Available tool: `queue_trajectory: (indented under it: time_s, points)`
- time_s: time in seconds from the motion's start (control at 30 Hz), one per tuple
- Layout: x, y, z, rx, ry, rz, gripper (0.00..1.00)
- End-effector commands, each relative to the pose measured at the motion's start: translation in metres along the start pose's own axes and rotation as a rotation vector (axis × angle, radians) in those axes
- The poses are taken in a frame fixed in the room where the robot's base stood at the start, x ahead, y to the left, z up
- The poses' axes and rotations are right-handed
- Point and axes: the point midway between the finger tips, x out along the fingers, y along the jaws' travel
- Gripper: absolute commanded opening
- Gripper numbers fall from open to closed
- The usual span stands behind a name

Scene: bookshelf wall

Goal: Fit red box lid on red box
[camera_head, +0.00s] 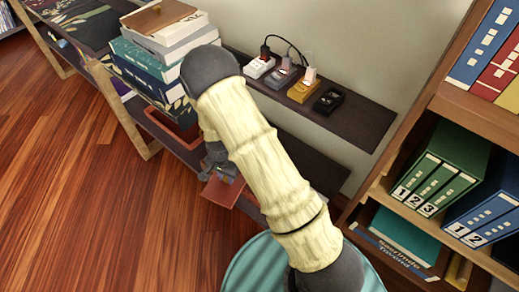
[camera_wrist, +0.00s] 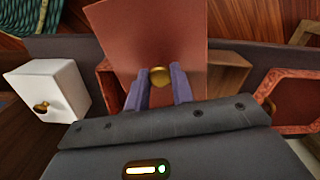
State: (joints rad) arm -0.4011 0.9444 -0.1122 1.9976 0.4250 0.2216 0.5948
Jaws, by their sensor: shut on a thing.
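The red box lid (camera_wrist: 170,35) is a flat dull-red plate with a round brass knob. In the wrist view, my gripper (camera_wrist: 158,88) is shut on this knob, one purple finger on each side. In the head view, the lid (camera_head: 219,191) hangs tilted below my gripper (camera_head: 222,172), at the shelf's front edge. A reddish-brown open box, which looks like the red box (camera_wrist: 107,76), shows on both sides behind the lid in the wrist view. The lid hides most of it, and I cannot tell the gap between them. My arm hides that place in the head view.
A white box with a brass knob (camera_wrist: 48,90) stands left of the lid in the wrist view. A red-orange angular frame (camera_wrist: 262,92) lies at the right. Stacked books (camera_head: 140,75) and a bookcase (camera_head: 440,225) flank the shelf; floor (camera_head: 100,220) is clear.

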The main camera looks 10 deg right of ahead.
Motion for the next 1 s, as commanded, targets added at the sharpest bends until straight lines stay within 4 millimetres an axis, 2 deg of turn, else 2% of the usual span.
queue_trajectory:
  time_s: [0.37, 0.47, 0.57, 0.8, 0.9, 1.0]
  points:
    - [-0.001, 0.001, -0.001, 0.003, 0.0, 0.0, 0.0]
    - [-0.004, 0.005, -0.008, 0.018, 0.0, 0.0, 0.0]
    - [-0.01, 0.019, -0.025, 0.061, 0.0, 0.0, 0.0]
    - [-0.029, 0.073, -0.079, 0.212, -0.001, 0.001, 0.0]
    - [-0.032, 0.089, -0.093, 0.254, -0.001, 0.0, 0.0]
    - [-0.032, 0.096, -0.098, 0.27, -0.001, 0.0, 0.0]
